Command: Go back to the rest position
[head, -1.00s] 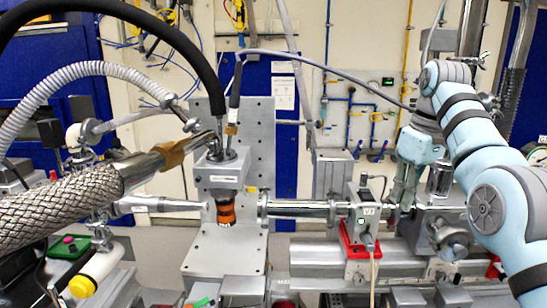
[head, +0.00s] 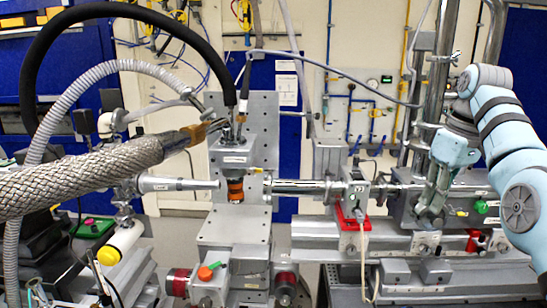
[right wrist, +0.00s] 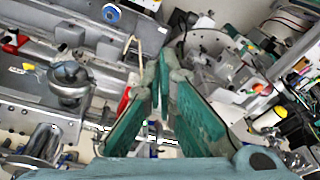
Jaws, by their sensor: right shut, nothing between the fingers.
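My right arm, pale blue with dark bands, comes in from the right edge in the head view. Its right gripper (head: 430,212) hangs pointing down in front of the metal beamline parts at the right. In the right wrist view the right gripper (right wrist: 160,68) shows two teal-padded fingers with their tips together and nothing between them. My left arm and left gripper are not in view.
The beamline pipe (head: 300,187) runs across the middle to a grey box on a red base (head: 350,225). A braided hose (head: 85,178) juts in from the left. A sample stage (head: 235,225) stands in the centre, and rails (head: 450,270) run below the gripper.

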